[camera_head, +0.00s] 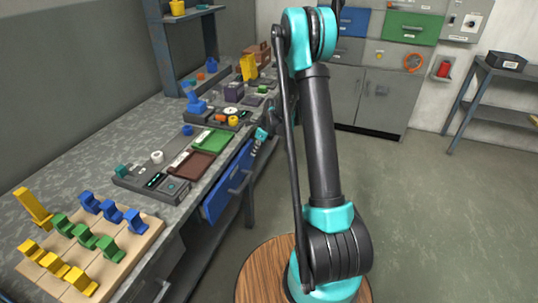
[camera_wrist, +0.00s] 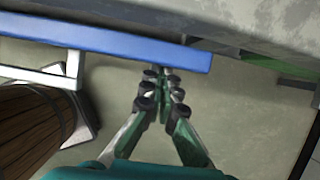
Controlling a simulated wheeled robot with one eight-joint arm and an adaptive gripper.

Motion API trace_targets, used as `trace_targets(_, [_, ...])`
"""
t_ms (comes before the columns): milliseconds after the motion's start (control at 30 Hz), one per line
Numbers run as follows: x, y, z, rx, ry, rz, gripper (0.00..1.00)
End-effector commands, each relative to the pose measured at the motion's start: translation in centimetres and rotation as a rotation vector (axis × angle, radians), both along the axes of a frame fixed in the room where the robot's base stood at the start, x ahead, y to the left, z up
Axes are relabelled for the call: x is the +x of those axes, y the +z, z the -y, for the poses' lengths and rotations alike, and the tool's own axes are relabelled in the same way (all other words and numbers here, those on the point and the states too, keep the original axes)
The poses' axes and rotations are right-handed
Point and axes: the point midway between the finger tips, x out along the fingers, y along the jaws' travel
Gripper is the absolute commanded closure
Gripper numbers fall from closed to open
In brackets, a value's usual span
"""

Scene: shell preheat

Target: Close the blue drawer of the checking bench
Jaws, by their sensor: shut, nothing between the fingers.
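The blue drawer (camera_head: 228,182) of the checking bench (camera_head: 130,135) is on the bench's front side, below the worktop. Its front stands out from the bench. In the wrist view the drawer front (camera_wrist: 110,40) shows as a slanted blue band across the top left, with a pale bar handle (camera_wrist: 45,76) on its near side. My gripper (camera_head: 255,149) is shut and empty, close to the far end of the drawer front in the head view. In the wrist view my gripper (camera_wrist: 161,73) has its fingertips together just short of the drawer's lower edge; whether they touch it I cannot tell.
The worktop holds a wooden rack (camera_head: 100,238) of coloured blocks, a brown tray (camera_head: 195,164) and a green tray (camera_head: 211,141). A grey cabinet (camera_head: 372,100) stands at the back wall, a side table (camera_head: 490,105) at the right. The floor (camera_head: 440,210) right of my arm is clear.

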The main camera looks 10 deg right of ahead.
Motion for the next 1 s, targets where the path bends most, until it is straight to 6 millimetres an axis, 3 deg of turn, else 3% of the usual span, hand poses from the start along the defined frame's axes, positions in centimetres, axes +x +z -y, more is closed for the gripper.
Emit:
trace_targets(100, [1.0, 0.0, -1.8, 0.0, 0.002, 0.001, 1.0])
trace_targets(333, [2.0, 0.0, -3.5, 0.0, 0.0, 0.0, 1.0])
trace_targets(833, [2.4, 0.0, -4.1, 0.005, 0.001, 0.003, 1.0])
trace_targets(1000, [2.4, 0.1, -3.5, 0.006, 0.0, 0.003, 1.0])
